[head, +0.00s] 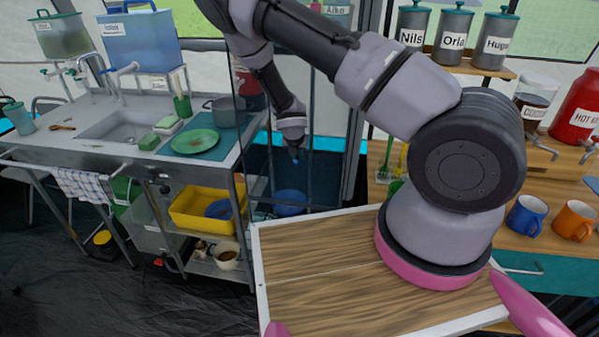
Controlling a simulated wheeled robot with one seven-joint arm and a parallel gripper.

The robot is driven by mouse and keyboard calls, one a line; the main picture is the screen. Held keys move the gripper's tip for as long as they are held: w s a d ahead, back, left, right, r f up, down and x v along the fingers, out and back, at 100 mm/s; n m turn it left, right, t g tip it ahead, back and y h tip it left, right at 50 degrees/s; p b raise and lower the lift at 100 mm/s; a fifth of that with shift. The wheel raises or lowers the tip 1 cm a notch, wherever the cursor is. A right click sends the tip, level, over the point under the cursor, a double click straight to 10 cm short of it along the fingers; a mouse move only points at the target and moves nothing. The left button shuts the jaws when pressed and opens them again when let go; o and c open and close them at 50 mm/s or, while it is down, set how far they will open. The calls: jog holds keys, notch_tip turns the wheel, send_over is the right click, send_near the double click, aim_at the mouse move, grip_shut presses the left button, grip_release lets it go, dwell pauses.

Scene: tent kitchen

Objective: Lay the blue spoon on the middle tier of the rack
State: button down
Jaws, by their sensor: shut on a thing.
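My gripper (293,150) is at the centre of the head view, small and far off, pointing down. A small bit of blue shows at its fingertips; it fits the blue spoon (296,160), but most of it is hidden or too small to make out. The gripper is in front of or among thin upright posts of what looks like the rack (311,110), beside the sink counter. I cannot make out its tiers clearly, nor tell whether the spoon touches any of them. A blue bowl (290,203) stands below the gripper.
The sink counter (70,145) holds a green plate (195,142) and a grey pot (226,111). A yellow tub (200,207) is on the shelf below. A wooden tray top (330,280) fills the front, empty. Blue (526,215) and orange mugs (574,220) stand right.

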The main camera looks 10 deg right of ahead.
jog(key=shift+f, duration=3.15)
jog(key=c, duration=0.9)
grip_release()
jog(key=shift+f, duration=0.1)
jog(key=shift+s+a+r, duration=0.1)
jog(key=shift+r, duration=0.4)
jog(key=v, duration=1.1)
jog(key=shift+s+r, duration=0.1)
